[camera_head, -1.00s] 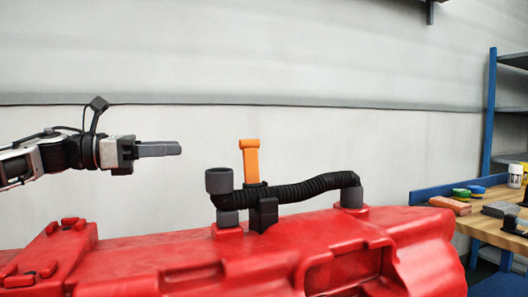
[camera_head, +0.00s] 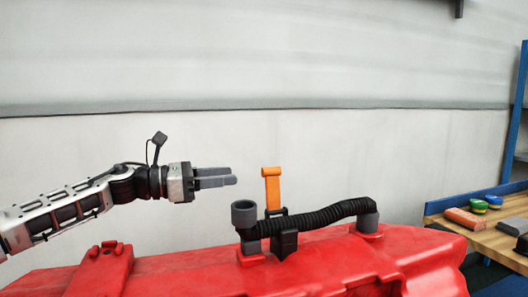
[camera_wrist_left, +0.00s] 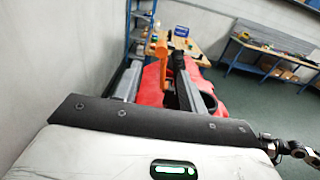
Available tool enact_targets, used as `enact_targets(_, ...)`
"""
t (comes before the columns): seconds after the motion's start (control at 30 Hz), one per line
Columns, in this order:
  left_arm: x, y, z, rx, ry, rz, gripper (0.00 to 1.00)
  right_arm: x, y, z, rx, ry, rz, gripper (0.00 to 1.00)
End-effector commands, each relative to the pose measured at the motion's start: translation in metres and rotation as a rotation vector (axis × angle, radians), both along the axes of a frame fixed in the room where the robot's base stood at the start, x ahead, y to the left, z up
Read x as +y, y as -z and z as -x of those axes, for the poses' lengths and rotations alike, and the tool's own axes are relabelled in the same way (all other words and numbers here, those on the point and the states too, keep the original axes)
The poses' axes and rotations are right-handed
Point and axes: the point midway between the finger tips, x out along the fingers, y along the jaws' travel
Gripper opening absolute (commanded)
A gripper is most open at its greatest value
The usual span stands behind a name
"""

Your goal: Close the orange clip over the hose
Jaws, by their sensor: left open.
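The orange clip (camera_head: 271,188) stands upright and open on its black holder (camera_head: 284,241) on the red tank, in the head view. The black ribbed hose (camera_head: 325,217) runs through the holder between two grey fittings. My left gripper (camera_head: 234,177) is open and empty, to the left of the clip at about the height of its upper part, and apart from it. In the left wrist view the clip (camera_wrist_left: 162,50) shows beyond and between the two grey fingers, with the dark hose (camera_wrist_left: 176,62) to its right. My right gripper is not clearly in view.
The red tank (camera_head: 200,270) fills the lower middle. A grey cup-like fitting (camera_head: 244,214) rises just left of the clip, below my left fingers. A wooden workbench (camera_head: 490,232) with small items is at the right.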

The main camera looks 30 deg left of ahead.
Motion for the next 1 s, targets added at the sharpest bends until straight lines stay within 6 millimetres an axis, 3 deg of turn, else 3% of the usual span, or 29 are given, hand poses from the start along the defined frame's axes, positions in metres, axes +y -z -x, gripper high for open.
enact_targets(0.03,-0.006,-0.013,-0.005,-0.007,0.004,0.007,0.41,0.000,-0.014,0.000,0.010,0.003,-0.002,0.36)
enact_targets(0.1,-0.016,-0.015,-0.012,-0.008,0.011,0.004,0.41,-0.001,-0.019,0.000,0.024,0.007,-0.004,0.36)
enact_targets(0.5,-0.056,-0.005,-0.063,-0.003,0.007,0.001,0.41,-0.005,-0.025,0.002,0.051,-0.001,0.047,0.36)
enact_targets(0.93,-0.063,-0.001,-0.071,-0.001,0.005,-0.003,0.41,-0.006,-0.024,0.002,0.053,-0.003,0.056,0.36)
enact_targets(0.97,-0.063,-0.001,-0.071,-0.001,0.005,-0.003,0.39,-0.006,-0.024,0.002,0.053,-0.003,0.056,0.36)
enact_targets(1.0,-0.063,-0.001,-0.071,-0.001,0.005,-0.003,0.28,-0.006,-0.024,0.002,0.053,-0.003,0.056,0.36)
